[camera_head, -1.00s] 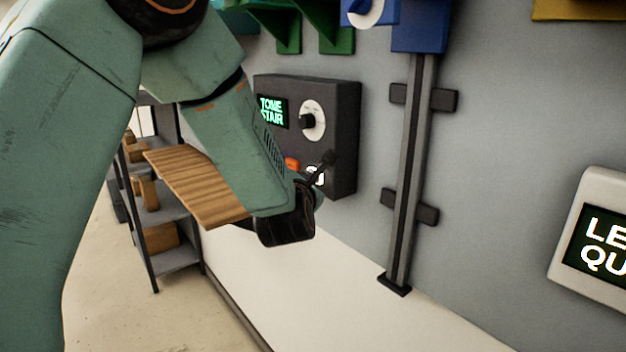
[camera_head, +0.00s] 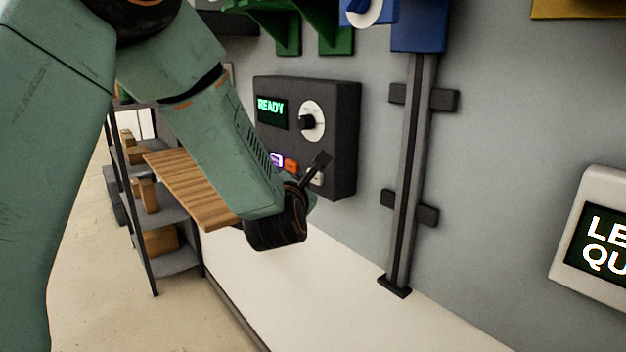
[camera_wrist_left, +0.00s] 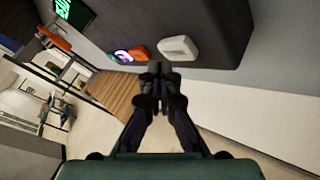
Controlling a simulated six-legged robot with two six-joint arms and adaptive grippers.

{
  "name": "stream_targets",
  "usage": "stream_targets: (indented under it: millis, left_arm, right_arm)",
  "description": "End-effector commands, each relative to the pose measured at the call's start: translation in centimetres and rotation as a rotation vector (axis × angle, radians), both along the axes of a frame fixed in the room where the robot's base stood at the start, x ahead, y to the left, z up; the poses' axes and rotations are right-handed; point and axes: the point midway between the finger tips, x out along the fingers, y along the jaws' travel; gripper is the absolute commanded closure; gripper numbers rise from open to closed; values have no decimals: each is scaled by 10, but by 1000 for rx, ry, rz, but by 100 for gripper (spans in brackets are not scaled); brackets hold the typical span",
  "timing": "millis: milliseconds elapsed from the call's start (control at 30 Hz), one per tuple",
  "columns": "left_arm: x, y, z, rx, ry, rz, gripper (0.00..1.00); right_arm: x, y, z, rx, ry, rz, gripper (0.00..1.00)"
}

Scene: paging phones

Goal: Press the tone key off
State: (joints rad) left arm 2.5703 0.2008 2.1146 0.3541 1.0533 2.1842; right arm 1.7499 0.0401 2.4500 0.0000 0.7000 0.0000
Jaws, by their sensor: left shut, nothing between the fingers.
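A dark wall box (camera_head: 340,140) carries a screen (camera_head: 272,112) that reads READY in green, and a white dial with a black knob (camera_head: 307,122). Below are a purple-lit key (camera_head: 276,160), an orange key (camera_head: 291,166) and a pale key (camera_head: 317,179), partly hidden by my gripper. In the left wrist view the pale key (camera_wrist_left: 178,47) looks unlit; I cannot read which is the tone key. My left gripper (camera_head: 321,161) is shut and empty, in front of the pale key. Its tips (camera_wrist_left: 159,70) show just below the keys and seem apart from them. My right gripper is out of view.
A metal post (camera_head: 405,180) with brackets stands right of the box. A white device (camera_head: 570,210) with a screen is at the far right. A shelf (camera_head: 175,262) with wooden boards is at the left. Green brackets and a blue unit (camera_head: 418,25) are above.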

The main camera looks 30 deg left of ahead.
Motion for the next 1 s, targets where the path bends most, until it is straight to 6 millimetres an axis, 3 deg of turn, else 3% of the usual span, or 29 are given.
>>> stream_targets:
  millis: [600,1000]
  left_arm:
    - [-47,20,0,-4,-1,1,100]
    - [-49,20,0,0,1,-1,100]
  right_arm:
    - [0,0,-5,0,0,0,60]
    - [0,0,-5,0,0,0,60]
